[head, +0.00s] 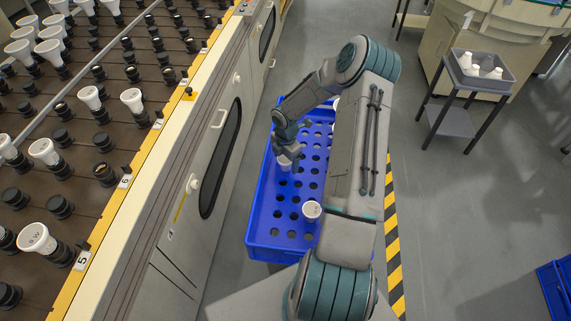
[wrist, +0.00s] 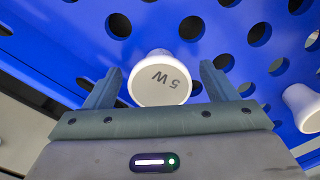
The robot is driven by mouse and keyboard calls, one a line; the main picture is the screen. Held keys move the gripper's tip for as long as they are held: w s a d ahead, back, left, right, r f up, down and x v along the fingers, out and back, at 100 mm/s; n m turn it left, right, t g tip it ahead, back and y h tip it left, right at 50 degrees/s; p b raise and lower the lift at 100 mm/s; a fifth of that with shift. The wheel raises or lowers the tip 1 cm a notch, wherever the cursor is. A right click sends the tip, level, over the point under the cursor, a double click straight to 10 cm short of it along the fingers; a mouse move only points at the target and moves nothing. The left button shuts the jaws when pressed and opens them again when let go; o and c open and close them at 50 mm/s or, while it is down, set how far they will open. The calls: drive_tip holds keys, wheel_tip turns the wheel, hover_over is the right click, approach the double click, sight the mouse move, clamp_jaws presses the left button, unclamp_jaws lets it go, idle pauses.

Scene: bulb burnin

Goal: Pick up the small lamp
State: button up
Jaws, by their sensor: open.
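A small white lamp marked "5 W" (wrist: 160,82) sits in the blue perforated crate (wrist: 240,15), its printed face toward the wrist camera. My gripper (wrist: 158,74) is open, with one finger on each side of this lamp. Gaps show between the lamp and both fingers in the wrist view. In the head view my gripper (head: 289,157) reaches down over the crate (head: 262,222), and the lamp (head: 285,168) is mostly hidden beneath it.
Another white lamp (head: 312,210) stands in the crate nearer my base; a lamp also shows at the wrist view's right edge (wrist: 302,105). A long rack (head: 110,205) with lamps and sockets runs along the left. A grey tray stand (head: 455,122) is at right.

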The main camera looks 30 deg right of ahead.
drive_tip(key=c, duration=1.1)
drive_tip(key=shift+r, duration=0.1)
